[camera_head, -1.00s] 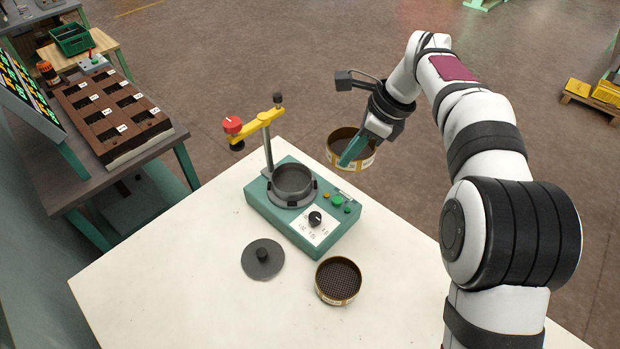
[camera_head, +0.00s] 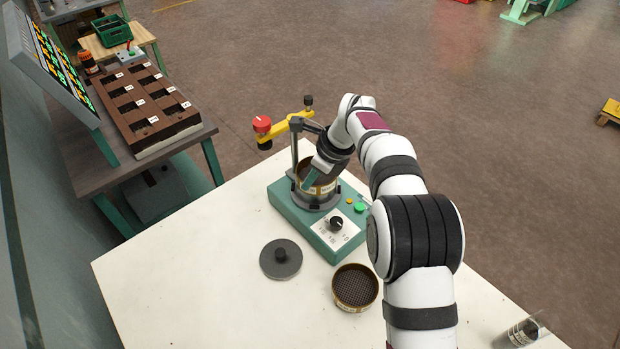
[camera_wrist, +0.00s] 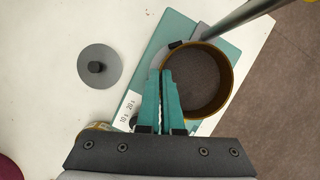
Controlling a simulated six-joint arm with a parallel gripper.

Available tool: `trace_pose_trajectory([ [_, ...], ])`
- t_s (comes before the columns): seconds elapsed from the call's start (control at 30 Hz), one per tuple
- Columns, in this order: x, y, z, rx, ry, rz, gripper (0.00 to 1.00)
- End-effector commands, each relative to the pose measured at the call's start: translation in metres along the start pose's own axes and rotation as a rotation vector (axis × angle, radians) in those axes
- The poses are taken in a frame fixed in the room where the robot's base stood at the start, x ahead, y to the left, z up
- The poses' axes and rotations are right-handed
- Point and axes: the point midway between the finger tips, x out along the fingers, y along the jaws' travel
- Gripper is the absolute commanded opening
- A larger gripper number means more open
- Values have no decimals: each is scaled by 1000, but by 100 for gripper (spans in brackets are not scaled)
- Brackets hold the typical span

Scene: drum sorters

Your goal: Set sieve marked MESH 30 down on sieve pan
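A brass-rimmed sieve (camera_head: 318,184) is in my gripper (camera_head: 314,176), over the grey sieve pan (camera_head: 316,201) on the teal shaker. In the wrist view the teal fingers (camera_wrist: 163,92) pinch the left wall of this sieve (camera_wrist: 228,88), one finger inside and one outside. The sieve looks level and lined up with the pan, at or just above its rim. I cannot tell whether they touch. The sieve's label is too small to read. A second brass sieve (camera_head: 355,288) with dark mesh stands on the white table.
The teal shaker (camera_head: 309,228) carries a post with a yellow arm and red knob (camera_head: 262,124) close behind my gripper. A grey lid (camera_head: 281,259) lies on the white table (camera_head: 200,262). A clear beaker (camera_head: 522,332) is at the lower right. The table's left part is clear.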

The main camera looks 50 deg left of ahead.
Motion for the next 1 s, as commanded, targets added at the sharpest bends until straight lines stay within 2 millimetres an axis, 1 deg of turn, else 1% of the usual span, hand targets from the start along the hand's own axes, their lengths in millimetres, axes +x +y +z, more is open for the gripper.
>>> trace_pose_trajectory([
  [0.03, 0, 0, 0, 0, 0, 0, 8],
  [0.17, 0, 0, 0, 0, 0, 0, 32],
  [0.2, 0, 0, 0, 0, 0, 0, 33],
  [0.47, -3, 0, 0, 0, 0, -1, 33],
  [0.57, -18, -1, 0, 1, -1, -3, 33],
  [0.8, -85, -1, 0, 0, -2, -4, 33],
  [0.9, -106, -1, 0, 0, -1, -3, 33],
  [1.0, -117, -1, 0, 0, 0, -1, 33],
])
